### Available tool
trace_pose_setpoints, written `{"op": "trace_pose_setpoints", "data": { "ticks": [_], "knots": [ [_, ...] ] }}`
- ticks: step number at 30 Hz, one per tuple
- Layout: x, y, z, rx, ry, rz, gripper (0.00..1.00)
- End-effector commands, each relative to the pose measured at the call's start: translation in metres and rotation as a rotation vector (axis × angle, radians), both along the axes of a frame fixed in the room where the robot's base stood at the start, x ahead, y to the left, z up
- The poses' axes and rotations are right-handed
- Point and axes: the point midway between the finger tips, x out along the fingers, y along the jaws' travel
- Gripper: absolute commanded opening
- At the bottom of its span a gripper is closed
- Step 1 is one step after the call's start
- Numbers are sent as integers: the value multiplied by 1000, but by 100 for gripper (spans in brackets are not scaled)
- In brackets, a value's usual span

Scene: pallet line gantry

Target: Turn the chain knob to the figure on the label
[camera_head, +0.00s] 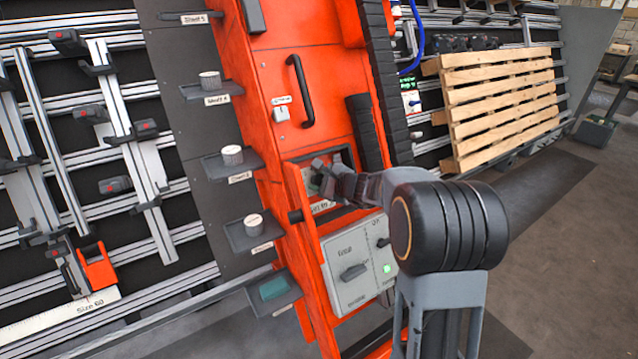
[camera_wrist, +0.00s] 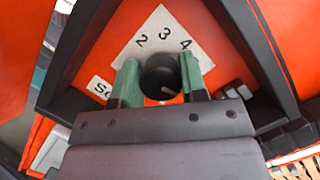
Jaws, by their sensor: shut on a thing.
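The chain knob (camera_wrist: 160,74) is round and black, with a short white mark low on its right side. It sits in front of a white dial plate (camera_wrist: 165,35) with the figures 2, 3 and 4 showing. My gripper (camera_wrist: 160,82) is shut on the knob, one green finger at each side. The label (camera_wrist: 98,87) at the left of the dial is mostly hidden; only its first letters show. In the head view my gripper (camera_head: 320,182) reaches into a dark-framed recess in the orange column, and the label (camera_head: 322,206) below it is partly covered, its figure unclear.
A grey control box (camera_head: 352,270) with a knob and a lit green button sits just below the recess. Small shelves with white-topped pieces (camera_head: 232,155) stand left of the orange column (camera_head: 275,90). A wooden pallet (camera_head: 500,100) leans at the right.

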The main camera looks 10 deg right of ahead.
Motion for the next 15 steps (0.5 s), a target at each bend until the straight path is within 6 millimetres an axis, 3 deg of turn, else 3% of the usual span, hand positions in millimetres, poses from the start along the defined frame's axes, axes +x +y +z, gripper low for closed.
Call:
{"op": "trace_pose_setpoints", "data": {
  "ticks": [15],
  "knots": [
    [0, 0, -5, -389, -128, 216, 16]
  ]
}}
